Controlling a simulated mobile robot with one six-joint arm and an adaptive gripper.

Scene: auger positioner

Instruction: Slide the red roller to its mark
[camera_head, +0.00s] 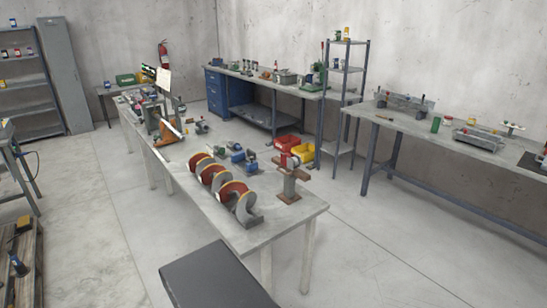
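A small red and pale round part (287,160), which looks like the red roller, sits on top of a stand with a brown crossbar (290,172) near the right end of the long grey table (268,232). A grey auger with red-orange flights (221,186) lies on the same table, left of the stand. The mark cannot be made out at this distance. My gripper does not show in this view.
Several blue tools or motors (237,153) lie behind the auger. Red bins (287,142) and a yellow bin (304,151) are beyond the table. A workbench (440,135) stands at the right. Open concrete floor (390,235) lies right of the long table.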

